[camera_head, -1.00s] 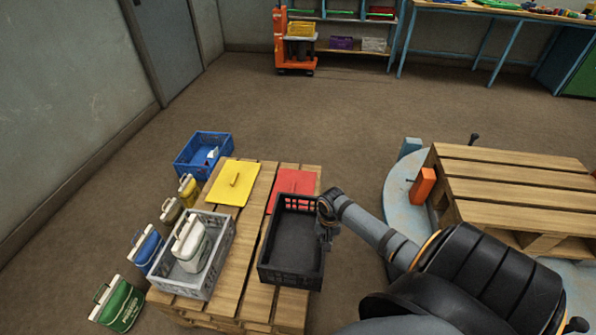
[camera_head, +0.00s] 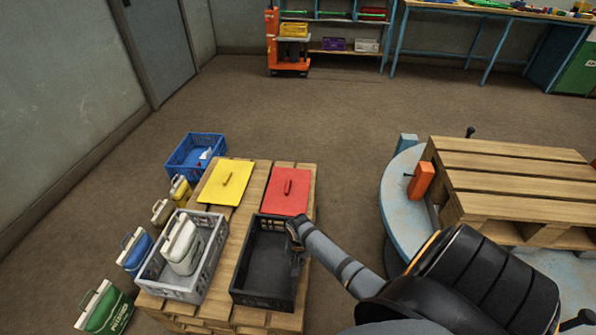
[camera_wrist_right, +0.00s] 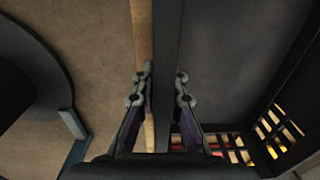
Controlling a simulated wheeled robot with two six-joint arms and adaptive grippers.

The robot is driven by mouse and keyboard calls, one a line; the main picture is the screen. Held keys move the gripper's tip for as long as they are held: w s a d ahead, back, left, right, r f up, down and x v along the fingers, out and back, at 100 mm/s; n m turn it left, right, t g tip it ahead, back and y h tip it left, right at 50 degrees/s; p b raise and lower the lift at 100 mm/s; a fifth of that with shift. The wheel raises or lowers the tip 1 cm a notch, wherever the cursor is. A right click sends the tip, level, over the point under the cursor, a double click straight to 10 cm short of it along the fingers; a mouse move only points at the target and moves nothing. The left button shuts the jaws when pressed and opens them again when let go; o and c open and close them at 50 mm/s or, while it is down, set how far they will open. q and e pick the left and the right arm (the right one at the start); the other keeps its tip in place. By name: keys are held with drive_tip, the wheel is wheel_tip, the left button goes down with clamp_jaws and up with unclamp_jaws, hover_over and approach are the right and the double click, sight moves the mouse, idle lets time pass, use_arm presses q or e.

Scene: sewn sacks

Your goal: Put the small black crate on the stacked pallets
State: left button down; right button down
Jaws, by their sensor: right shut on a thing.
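The small black crate (camera_head: 263,262) is upright over the right front part of a wooden pallet stack (camera_head: 222,300), just in front of a red lid (camera_head: 287,191). I cannot tell whether its bottom touches the boards. My right gripper (camera_head: 297,245) is shut on the crate's right wall. In the right wrist view the gripper (camera_wrist_right: 163,88) has one finger on each side of the crate wall (camera_wrist_right: 167,45). The crate looks empty. Another pallet (camera_head: 515,185) stands at the right on a round grey-blue platform. My left gripper is not in view.
A grey crate (camera_head: 158,283) with a white sack stands left of the black crate. A yellow lid (camera_head: 227,181) lies behind it. Several sacks (camera_head: 105,308) and a blue crate (camera_head: 185,160) line the left side. Floor between the pallets is clear.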

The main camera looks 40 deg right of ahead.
drive_tip(key=c, duration=1.4)
unclamp_jaws()
